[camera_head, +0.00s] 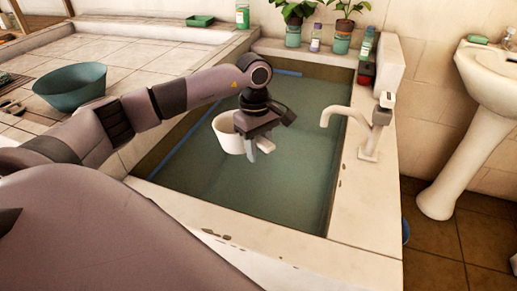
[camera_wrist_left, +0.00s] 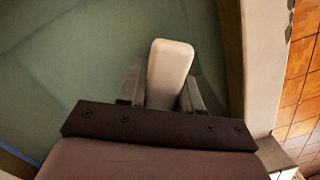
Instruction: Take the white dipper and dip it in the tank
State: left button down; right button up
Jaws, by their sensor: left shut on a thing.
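The white dipper (camera_head: 228,137) is in the head view, over the tank, beside my left gripper. My left gripper (camera_head: 259,150) is shut on the dipper's pale handle, which shows between the fingers in the left wrist view (camera_wrist_left: 169,72). The dipper's cup is partly hidden behind the gripper in the head view. The tank (camera_head: 300,205) is filled with greenish water. I cannot tell whether the cup touches the water. My right gripper is not in view.
A white faucet (camera_head: 367,125) stands on the tank's right rim. Potted plants (camera_head: 342,32) and bottles (camera_head: 316,40) line the back ledge. A teal bowl (camera_head: 70,88) sits on the tiled counter at left. A white pedestal basin (camera_head: 487,85) stands at right.

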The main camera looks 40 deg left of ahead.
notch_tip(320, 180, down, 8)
jog(key=b, duration=0.7)
pick_arm(q)
notch_tip(320, 180, down, 19)
jog(key=h+b, duration=0.1)
jog(key=b, duration=0.4)
jog(key=shift+d+h+b, duration=0.15)
jog(key=shift+h+b, duration=0.15)
jog(key=shift+h, duration=0.1)
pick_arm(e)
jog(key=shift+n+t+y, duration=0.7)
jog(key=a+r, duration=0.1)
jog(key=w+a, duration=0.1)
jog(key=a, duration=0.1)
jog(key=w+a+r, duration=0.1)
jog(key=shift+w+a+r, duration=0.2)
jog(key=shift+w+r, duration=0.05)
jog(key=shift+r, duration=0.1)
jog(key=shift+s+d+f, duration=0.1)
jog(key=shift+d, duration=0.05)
pick_arm(q)
notch_tip(320, 180, up, 8)
jog(key=y+p, duration=0.1)
jog(key=p, duration=0.5)
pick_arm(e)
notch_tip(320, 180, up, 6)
